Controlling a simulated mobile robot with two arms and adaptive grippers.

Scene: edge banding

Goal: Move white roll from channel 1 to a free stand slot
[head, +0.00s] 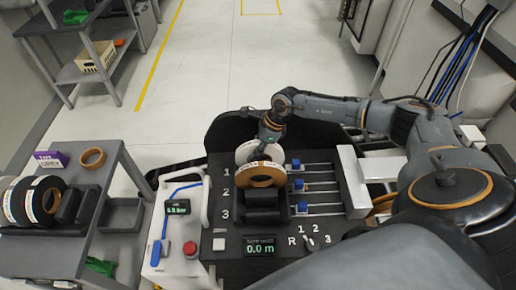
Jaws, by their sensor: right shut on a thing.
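The white roll (246,152) is in channel 1, the rearmost channel of the black machine panel (225,225). My right gripper (269,138) reaches down to it from behind and is shut on its upper right edge. The roll's lower part is hidden behind the brown roll (262,173) in channel 2. My left gripper is not in view.
A loose tan ring (92,157) and a purple box (50,159) lie on the left table (118,165). A white control box (175,235) with a red button stands between table and panel. Blue sliders (300,184) are right of the channels. Shelves stand at the back left.

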